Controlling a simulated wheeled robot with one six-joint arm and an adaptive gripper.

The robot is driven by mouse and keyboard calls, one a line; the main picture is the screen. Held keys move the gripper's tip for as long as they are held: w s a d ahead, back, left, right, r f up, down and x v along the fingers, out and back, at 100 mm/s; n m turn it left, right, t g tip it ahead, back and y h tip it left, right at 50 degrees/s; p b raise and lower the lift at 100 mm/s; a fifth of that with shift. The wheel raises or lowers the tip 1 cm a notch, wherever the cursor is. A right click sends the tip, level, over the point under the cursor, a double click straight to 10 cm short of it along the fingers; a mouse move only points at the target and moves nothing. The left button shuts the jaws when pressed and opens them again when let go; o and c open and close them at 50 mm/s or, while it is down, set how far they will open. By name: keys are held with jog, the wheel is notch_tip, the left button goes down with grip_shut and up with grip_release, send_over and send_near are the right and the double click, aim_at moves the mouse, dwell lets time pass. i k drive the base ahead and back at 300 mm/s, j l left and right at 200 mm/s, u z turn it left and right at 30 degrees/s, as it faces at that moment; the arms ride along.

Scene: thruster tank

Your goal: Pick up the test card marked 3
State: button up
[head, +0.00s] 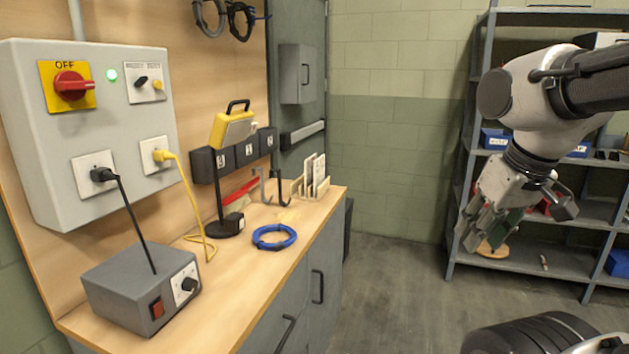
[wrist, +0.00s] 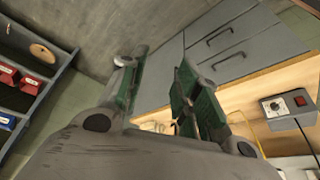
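Several pale cards (head: 316,170) stand upright in a wooden rack (head: 322,190) at the far end of the workbench in the head view. No number on them is readable, so I cannot tell which is marked 3. My gripper (head: 480,232) hangs in the air at the right of the head view, well away from the rack and in front of grey shelving. In the wrist view my gripper (wrist: 157,75) shows its two green-padded fingers spread apart with nothing between them. The cards cannot be made out in the wrist view.
The bench (head: 250,290) holds a grey power box (head: 140,285), a blue cable coil (head: 274,237), a black stand with a yellow device (head: 232,130), and hooks before the rack. Shelving (head: 520,255) stands at right. The floor (head: 400,280) between is clear.

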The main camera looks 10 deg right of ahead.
aim_at(309, 162)
jog(key=i+l+u, duration=0.15)
jog(key=u, duration=0.8)
jog(key=i+l+u, duration=0.25)
jog(key=l, duration=0.2)
jog(key=l+u, duration=0.25)
jog(key=l, duration=0.15)
jog(key=i+l+u, duration=0.1)
jog(key=l+u, duration=0.2)
jog(key=l, duration=0.2)
jog(key=i+l+u, duration=0.1)
jog(key=l, duration=1.3)
jog(key=i+l+u, duration=0.1)
jog(key=l, duration=1.35)
